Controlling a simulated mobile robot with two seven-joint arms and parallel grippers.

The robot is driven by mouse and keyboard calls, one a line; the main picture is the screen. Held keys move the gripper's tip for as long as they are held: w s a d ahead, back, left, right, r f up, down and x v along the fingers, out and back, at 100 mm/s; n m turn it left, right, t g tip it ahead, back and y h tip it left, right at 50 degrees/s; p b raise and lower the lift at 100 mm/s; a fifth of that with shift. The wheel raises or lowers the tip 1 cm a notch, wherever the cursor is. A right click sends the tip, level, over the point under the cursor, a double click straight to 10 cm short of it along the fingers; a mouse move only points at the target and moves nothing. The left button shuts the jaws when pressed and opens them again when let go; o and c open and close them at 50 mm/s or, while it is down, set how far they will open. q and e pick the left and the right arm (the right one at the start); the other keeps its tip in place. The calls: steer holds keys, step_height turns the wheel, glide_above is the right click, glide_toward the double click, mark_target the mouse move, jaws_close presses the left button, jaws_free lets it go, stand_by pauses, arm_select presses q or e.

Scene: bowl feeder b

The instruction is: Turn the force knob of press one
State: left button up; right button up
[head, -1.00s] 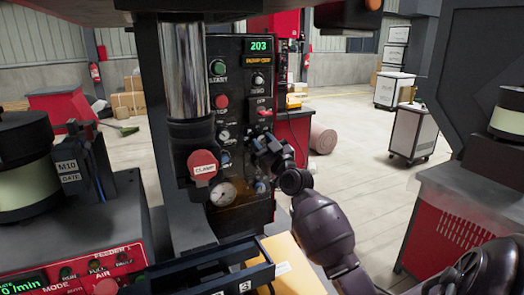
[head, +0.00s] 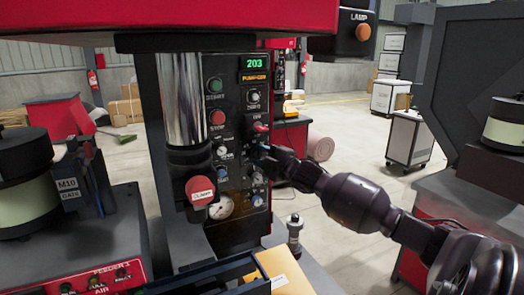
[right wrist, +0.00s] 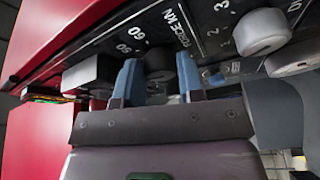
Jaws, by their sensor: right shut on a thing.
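The dark control panel (head: 234,98) of the press stands behind a chrome column, with a green 203 display (head: 254,63) at its top. My right gripper (head: 260,152) reaches the panel's right side from the right. In the right wrist view, its two blue fingers (right wrist: 158,72) stand on either side of a dark round knob (right wrist: 160,60), beside the printed words FORCE kN and scale numbers. The gripper is shut on this force knob. In the head view the gripper hides the knob. My left gripper is out of view.
The red CLAMP button (head: 199,190) and a pressure gauge (head: 219,206) sit lower left of my gripper. Other pale knobs (right wrist: 262,32) are close to the fingers. A feeder (head: 80,235) stands left, a dark tray (head: 215,275) in front.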

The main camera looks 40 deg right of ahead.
steer(key=shift+r+n+g+p, duration=0.2)
steer(key=shift+n+g+p, duration=0.2)
steer(key=shift+n+p, duration=0.5)
steer(key=shift+n+g+p, duration=0.3)
steer(key=shift+n+p, duration=0.25)
steer(key=shift+n, duration=0.35)
steer(key=n+g+p, duration=0.1)
steer(key=n, duration=0.2)
steer(key=shift+h, duration=0.3)
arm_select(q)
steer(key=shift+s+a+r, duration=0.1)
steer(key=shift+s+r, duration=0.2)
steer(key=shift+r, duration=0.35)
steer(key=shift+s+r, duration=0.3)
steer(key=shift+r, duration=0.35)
arm_select(e)
steer(key=shift+a+r+n+g+h, duration=0.1)
steer(key=shift+n+g+h, duration=0.45)
steer(key=shift+n, duration=0.75)
steer(key=o, duration=0.9)
